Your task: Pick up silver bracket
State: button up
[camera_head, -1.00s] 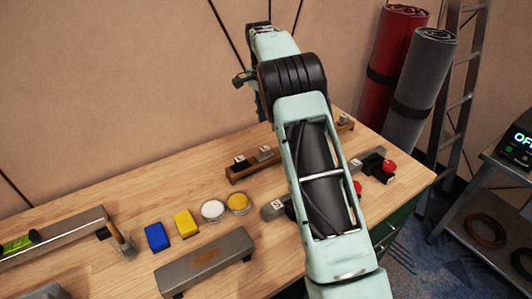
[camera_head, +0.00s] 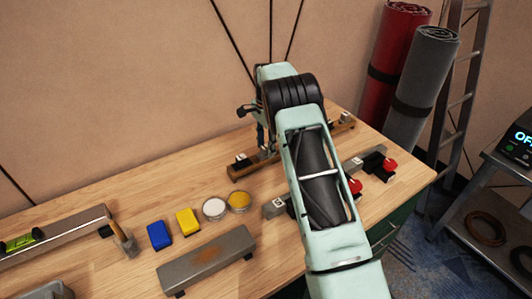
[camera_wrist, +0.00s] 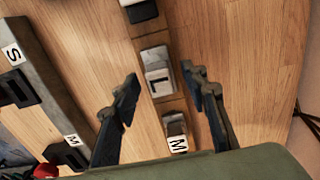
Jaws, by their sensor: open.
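A brown wooden rail (camera_head: 238,174) lies near the back of the bench and carries silver brackets. A third silver bracket with a dark face (camera_wrist: 142,10) is cut off at the top; which one is meant, I cannot tell. In the head view, my arm hides the rail's middle.
A grey rail (camera_wrist: 38,80) with black pieces marked S and M lies beside the wooden one. Blue (camera_head: 158,236) and yellow (camera_head: 187,222) blocks, two round tins (camera_head: 215,208) and a grey bar (camera_head: 207,258) stand left of my arm. Rolled mats (camera_head: 425,70) stand behind the bench.

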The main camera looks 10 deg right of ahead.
jog(key=shift+f, duration=0.25)
grip_shut()
jog(key=shift+r, duration=0.1)
notch_tip(320, 180, up, 9)
jog(key=shift+r+b, duration=0.15)
jog(key=shift+b, duration=0.15)
jog(key=shift+r, duration=0.35)
jog(key=shift+p, duration=0.45)
dwell(0.3)
